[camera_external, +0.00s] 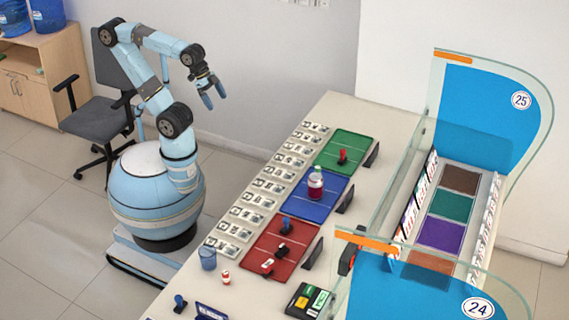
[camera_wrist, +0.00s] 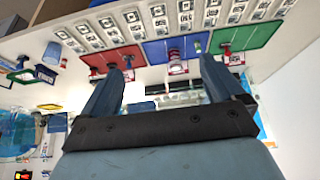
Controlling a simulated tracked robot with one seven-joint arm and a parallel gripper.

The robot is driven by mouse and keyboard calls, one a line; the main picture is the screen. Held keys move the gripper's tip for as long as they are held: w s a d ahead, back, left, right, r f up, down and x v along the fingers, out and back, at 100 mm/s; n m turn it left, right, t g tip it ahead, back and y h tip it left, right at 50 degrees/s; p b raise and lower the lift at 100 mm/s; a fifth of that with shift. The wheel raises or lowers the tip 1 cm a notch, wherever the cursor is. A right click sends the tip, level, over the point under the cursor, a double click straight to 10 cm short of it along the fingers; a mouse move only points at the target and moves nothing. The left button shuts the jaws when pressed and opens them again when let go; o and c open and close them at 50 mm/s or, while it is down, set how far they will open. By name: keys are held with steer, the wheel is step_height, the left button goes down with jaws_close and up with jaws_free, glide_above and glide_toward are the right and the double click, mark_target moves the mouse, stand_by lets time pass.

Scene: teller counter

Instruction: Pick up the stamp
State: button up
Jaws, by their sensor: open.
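Several stamps stand on the counter. A red-handled stamp (camera_external: 342,156) is on the green mat (camera_external: 352,141), and a blue-handled stamp (camera_external: 287,225) is on the red mat (camera_external: 268,237). A dark stamp (camera_external: 282,250) stands near it, and another blue-handled stamp (camera_external: 180,302) is at the near left end. I cannot tell which one is meant. My gripper (camera_external: 215,98) is open and empty, raised in the air left of the counter, apart from all the stamps. In the wrist view its two fingers (camera_wrist: 163,65) are spread, with the mats beyond them.
A blue cup (camera_external: 208,258) and a small red-and-white bottle (camera_external: 225,277) stand near the counter's left edge. Rows of banknote-like cards (camera_external: 268,186) line that edge. Glass partitions (camera_external: 405,185) rise on the right.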

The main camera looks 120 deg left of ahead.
steer(key=w+d+r+m+g, duration=0.1)
steer(key=w+d, duration=0.2)
steer(key=w, duration=0.9)
steer(key=m+g, duration=0.3)
glide_above(287, 225)
steer(key=s+a, duration=0.1)
step_height(287, 225, down, 23)
steer(key=shift+h, duration=0.3)
steer(key=f, duration=0.8)
steer(key=shift+w+f, duration=0.3)
steer(key=shift+w, duration=0.05)
steer(key=shift+s+f, duration=0.1)
steer(key=shift+f, duration=2.55)
steer(key=c, duration=1.1)
steer(key=shift+r, duration=0.15)
steer(key=shift+c, duration=0.2)
